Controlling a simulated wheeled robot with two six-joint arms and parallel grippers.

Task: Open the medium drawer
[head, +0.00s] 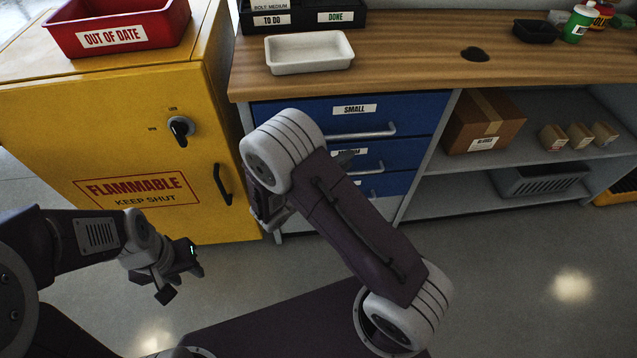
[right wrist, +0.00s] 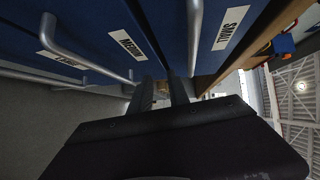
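The medium drawer (head: 395,153) is the middle of three blue drawers and looks shut. Its label is partly covered by my right arm in the head view; the MEDIUM label and the drawer's silver bar handle (right wrist: 92,52) show in the right wrist view. My right gripper (right wrist: 161,84) is in front of the drawers, its two dark fingers apart with a gap between them. The handle's end is just left of the fingers, not visibly between them. In the head view my arm hides most of this gripper. My left gripper (head: 182,280) is open and empty before the yellow cabinet.
The small drawer (head: 420,110) is above and the large drawer (head: 390,184) below. A yellow flammables cabinet (head: 90,150) stands left, with a red bin (head: 150,15) on top. A wooden worktop (head: 410,60) with a white tray (head: 308,50) overhangs the drawers. Open shelves are right.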

